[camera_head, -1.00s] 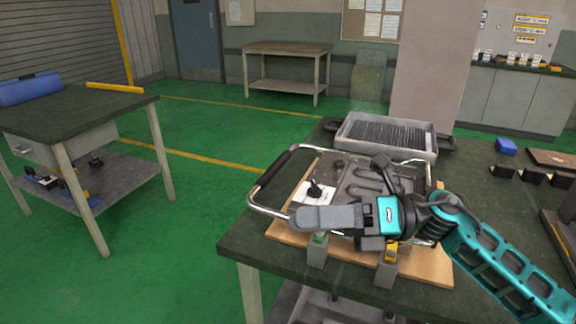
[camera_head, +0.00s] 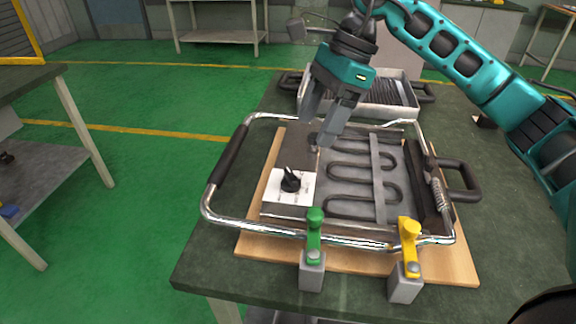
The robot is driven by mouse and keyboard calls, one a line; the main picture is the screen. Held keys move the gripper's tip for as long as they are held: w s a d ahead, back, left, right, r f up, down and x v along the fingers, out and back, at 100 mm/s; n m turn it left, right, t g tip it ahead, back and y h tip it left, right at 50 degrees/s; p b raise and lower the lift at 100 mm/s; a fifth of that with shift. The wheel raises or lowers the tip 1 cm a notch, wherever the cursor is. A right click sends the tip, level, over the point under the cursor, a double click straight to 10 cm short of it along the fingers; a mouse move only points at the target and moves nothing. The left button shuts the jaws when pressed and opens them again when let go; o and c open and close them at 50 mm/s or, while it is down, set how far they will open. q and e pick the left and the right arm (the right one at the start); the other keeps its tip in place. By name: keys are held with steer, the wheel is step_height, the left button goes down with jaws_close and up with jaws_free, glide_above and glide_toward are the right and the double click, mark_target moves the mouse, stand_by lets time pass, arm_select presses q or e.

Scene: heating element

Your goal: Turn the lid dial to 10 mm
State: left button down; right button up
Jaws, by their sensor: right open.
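The lid dial is a black knob (camera_head: 291,180) on a white plate (camera_head: 305,196) at the left of the heating-element assembly (camera_head: 340,188). The markings on the plate are too small to read. My right gripper (camera_head: 331,132) is open and empty. Its fingers point down above the back left part of the assembly, behind and to the right of the knob and apart from it. Whether the fingertips touch the surface below cannot be told. My left gripper is not in view.
A chrome frame with a black grip (camera_head: 228,160) surrounds the assembly on a wooden board (camera_head: 452,266). A green clamp (camera_head: 314,238) and a yellow clamp (camera_head: 409,248) stand at the front. A grey tray (camera_head: 404,109) lies behind. Another table (camera_head: 60,130) stands at the left.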

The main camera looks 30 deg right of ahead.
mark_target(292, 174)
steer(key=b+x, duration=0.1)
steer(key=x, duration=0.8)
steer(key=shift+a+f, duration=0.2)
steer(key=shift+f, duration=0.15)
steer(key=shift+a+f, duration=0.2)
steer(key=shift+f, duration=0.35)
steer(key=shift+c, duration=0.5)
steer(key=c, duration=1)
steer(key=shift+o, duration=0.2)
